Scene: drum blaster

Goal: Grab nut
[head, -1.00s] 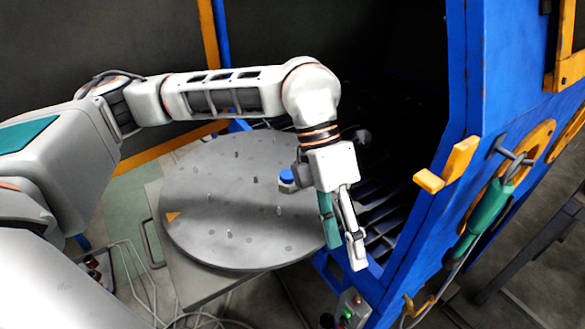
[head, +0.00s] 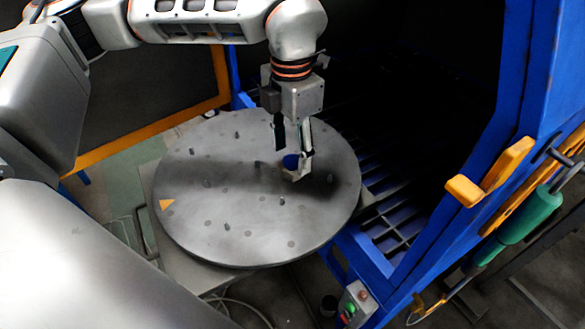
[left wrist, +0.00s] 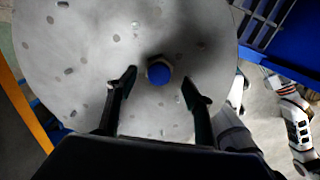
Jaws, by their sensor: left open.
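The nut (head: 291,163) has a blue top and sits on the round grey turntable (head: 230,235), right of its middle. My left gripper (head: 293,158) points down at the nut from above, open, with a finger on either side in the picture. It also shows open in the left wrist view (left wrist: 157,84), with gaps between the fingers and the nut. The fingers partly hide the nut in the head view. My right gripper is not identifiable in either view.
Several small pegs and holes dot the turntable. The blue cabinet (head: 535,75) with a dark interior and slatted floor stands to the right. A yellow handle (head: 490,172) and a green-handled tool (head: 530,215) are on its side. A small control box (head: 356,303) is at the front.

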